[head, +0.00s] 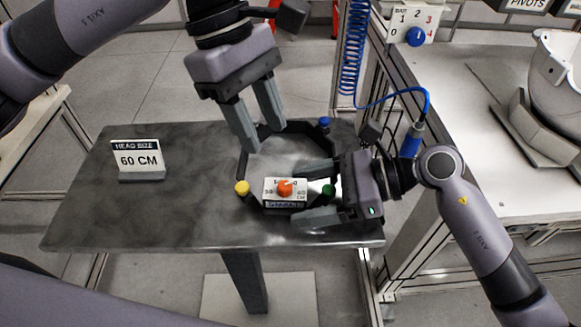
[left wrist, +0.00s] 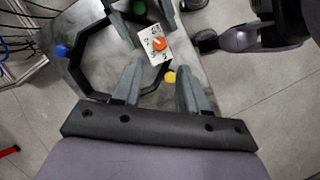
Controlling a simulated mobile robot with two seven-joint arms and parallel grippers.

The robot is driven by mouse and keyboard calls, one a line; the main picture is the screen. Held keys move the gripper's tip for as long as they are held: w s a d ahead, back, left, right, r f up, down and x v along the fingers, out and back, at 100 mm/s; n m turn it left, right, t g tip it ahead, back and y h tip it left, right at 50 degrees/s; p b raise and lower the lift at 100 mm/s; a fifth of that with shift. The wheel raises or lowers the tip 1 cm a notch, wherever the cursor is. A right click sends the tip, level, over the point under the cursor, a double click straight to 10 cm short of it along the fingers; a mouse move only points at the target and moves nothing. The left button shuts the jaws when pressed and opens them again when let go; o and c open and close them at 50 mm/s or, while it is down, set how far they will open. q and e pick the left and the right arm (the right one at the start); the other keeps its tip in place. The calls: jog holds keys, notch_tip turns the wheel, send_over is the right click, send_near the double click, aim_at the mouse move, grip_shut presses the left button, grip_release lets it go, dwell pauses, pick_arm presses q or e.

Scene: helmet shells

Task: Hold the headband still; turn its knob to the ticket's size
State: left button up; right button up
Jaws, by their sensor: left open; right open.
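The headband (head: 240,165) is a dark angular ring lying on the dark table. A white dial box (head: 270,196) with an orange knob (head: 285,188) sits on its near side. The knob's pointer is too small to read. The ticket (head: 138,160) stands upright at the table's left and reads HEAD SIZE 60 CM. My left gripper (head: 264,138) is open, pointing down over the headband's far left part. In the left wrist view its empty fingers (left wrist: 160,68) spread below the knob (left wrist: 158,43). My right gripper (head: 291,194) is open from the right, its fingers on the dial box's far and near sides.
Yellow (head: 242,188), blue (head: 324,122) and green (head: 329,190) pieces sit around the headband. A blue coiled hose (head: 352,45) hangs behind it. A panel with a blue dial (head: 415,37) stands back right. The table's left front is clear.

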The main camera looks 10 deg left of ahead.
aim_at(284, 185)
jog(key=c, duration=1.1)
pick_arm(q)
jog(key=shift+o, duration=0.6)
pick_arm(e)
jog(key=shift+c, duration=0.2)
pick_arm(q)
jog(key=d+f+n, duration=0.1)
jog(key=f, duration=0.2)
jog(key=s+f+n, duration=0.1)
jog(key=f, duration=0.1)
jog(key=d+f+n+t, duration=0.1)
jog(key=f+n, duration=0.1)
jog(key=f, duration=0.1)
jog(key=shift+s+d+f+h, duration=0.3)
jog(key=shift+d+f+h, duration=0.05)
jog(key=shift+h, duration=0.05)
grip_shut()
